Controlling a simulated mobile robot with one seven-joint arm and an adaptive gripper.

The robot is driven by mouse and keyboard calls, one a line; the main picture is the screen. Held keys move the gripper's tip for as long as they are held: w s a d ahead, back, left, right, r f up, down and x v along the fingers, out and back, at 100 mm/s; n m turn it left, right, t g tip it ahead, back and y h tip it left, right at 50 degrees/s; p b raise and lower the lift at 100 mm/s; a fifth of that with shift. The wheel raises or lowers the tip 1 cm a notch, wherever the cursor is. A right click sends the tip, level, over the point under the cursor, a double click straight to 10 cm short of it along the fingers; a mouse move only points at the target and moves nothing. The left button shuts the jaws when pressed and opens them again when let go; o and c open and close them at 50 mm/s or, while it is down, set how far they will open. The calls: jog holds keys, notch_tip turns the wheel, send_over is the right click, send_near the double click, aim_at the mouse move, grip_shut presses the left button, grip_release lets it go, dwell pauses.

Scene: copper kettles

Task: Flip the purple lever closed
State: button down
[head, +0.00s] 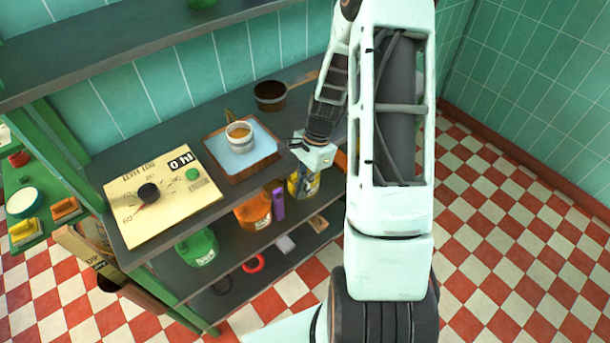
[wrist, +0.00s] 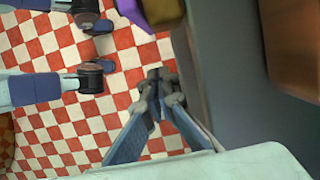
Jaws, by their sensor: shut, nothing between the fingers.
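The purple lever (head: 278,203) hangs upright at the front edge of the dark shelf top, below the wooden tray. A purple piece (wrist: 138,12), likely the same lever, shows at the top of the wrist view, partly cut off. My gripper (head: 294,146) is at the shelf's front side, up and to the right of the lever in the head view. In the wrist view its fingertips (wrist: 158,84) meet with nothing between them. They appear over the checkered floor beside the dark shelf edge, apart from the purple piece.
The tray (head: 238,176) holds a cup (head: 239,136) on the shelf top (head: 150,150). Orange (head: 254,211) and green (head: 197,247) containers and a yellow can (head: 303,183) stand below. Floor in front is clear.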

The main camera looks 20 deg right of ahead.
jog(key=shift+s+a+f+p, duration=0.1)
jog(key=shift+s+a+p, duration=0.15)
jog(key=shift+a, duration=0.75)
jog(key=shift+s+a+f+p, duration=0.15)
jog(key=shift+s+a, duration=0.15)
jog(key=shift+a, duration=0.7)
jog(key=shift+r, duration=0.1)
jog(key=shift+s+a+g+y+b, duration=0.1)
jog(key=shift+a+g+y+b, duration=0.15)
jog(key=shift+y, duration=0.5)
jog(key=shift+a+g+y+b, duration=0.15)
jog(key=shift+y+b, duration=0.1)
jog(key=shift+y, duration=0.5)
jog(key=v, duration=1.2)
